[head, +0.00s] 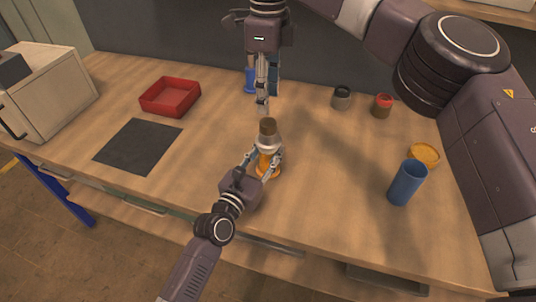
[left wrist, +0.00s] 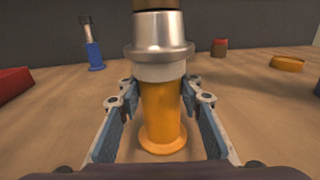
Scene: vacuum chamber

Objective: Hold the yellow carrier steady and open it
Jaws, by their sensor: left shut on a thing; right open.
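The yellow carrier (head: 264,168) stands upright on the table, with a silver collar and a brown top (head: 268,127). In the left wrist view the yellow carrier (left wrist: 162,115) is between the fingers, its flared foot on the table. My left gripper (head: 268,160) is shut on its yellow body, below the silver collar (left wrist: 160,35). My right gripper (head: 262,103) is open and empty, pointing down just above and behind the brown top in the head view, apart from it. The upper end of the brown top is cut off in the left wrist view.
A blue carrier (head: 249,82) stands behind my right gripper. A grey jar (head: 341,98), a red-topped jar (head: 382,106), a yellow dish (head: 425,153) and a blue cup (head: 406,185) stand right. A red tray (head: 170,96), dark mat (head: 138,146) and white machine (head: 55,90) are left.

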